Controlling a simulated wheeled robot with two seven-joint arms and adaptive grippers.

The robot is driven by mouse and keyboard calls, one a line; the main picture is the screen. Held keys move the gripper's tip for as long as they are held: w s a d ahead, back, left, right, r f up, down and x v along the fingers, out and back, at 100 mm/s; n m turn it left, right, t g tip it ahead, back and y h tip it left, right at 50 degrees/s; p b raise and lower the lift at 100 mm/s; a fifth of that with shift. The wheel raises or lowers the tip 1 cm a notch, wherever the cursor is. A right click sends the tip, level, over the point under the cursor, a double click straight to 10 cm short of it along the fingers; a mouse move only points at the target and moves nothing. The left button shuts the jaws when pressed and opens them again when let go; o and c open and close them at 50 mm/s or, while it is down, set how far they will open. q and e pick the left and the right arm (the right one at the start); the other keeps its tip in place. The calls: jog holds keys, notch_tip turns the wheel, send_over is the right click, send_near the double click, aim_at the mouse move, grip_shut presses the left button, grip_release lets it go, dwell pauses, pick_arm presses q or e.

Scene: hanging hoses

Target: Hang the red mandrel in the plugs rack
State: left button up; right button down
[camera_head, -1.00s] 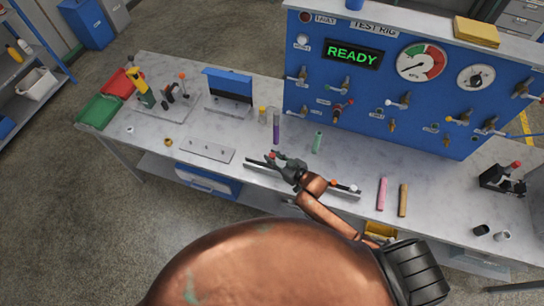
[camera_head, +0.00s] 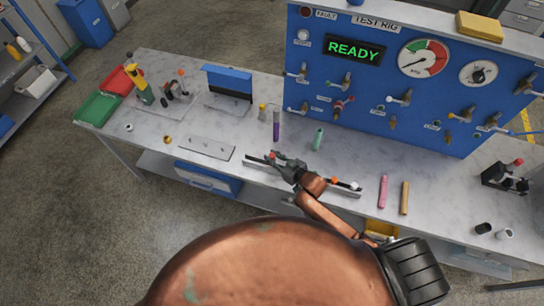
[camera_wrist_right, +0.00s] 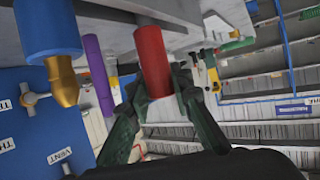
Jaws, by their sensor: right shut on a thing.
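The red mandrel (camera_wrist_right: 152,60) is a plain red cylinder between the dark fingers of my right gripper (camera_wrist_right: 158,95), which is shut on it. In the head view only a small red part (camera_head: 274,154) shows at the fingertips of that gripper (camera_head: 277,160). The gripper is over a long grey rail (camera_head: 345,192) near the bench's front edge, which I take for the plugs rack. Orange-topped and white-topped pieces stand at the rail's right part. My arm hides the rail's middle. I cannot tell whether the mandrel touches the rail. My left gripper is out of view.
Purple (camera_head: 276,125) and green (camera_head: 318,138) cylinders stand behind the gripper. Pink (camera_head: 383,191) and tan (camera_head: 404,198) cylinders lie to the right. A flat grey plate (camera_head: 207,148) is to the left. The blue test panel (camera_head: 400,100) stands at the back.

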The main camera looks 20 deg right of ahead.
jog(key=shift+f, duration=0.4)
jog(key=c, duration=1.7)
grip_release()
jog(key=shift+o, duration=0.2)
jog(key=v, duration=1.2)
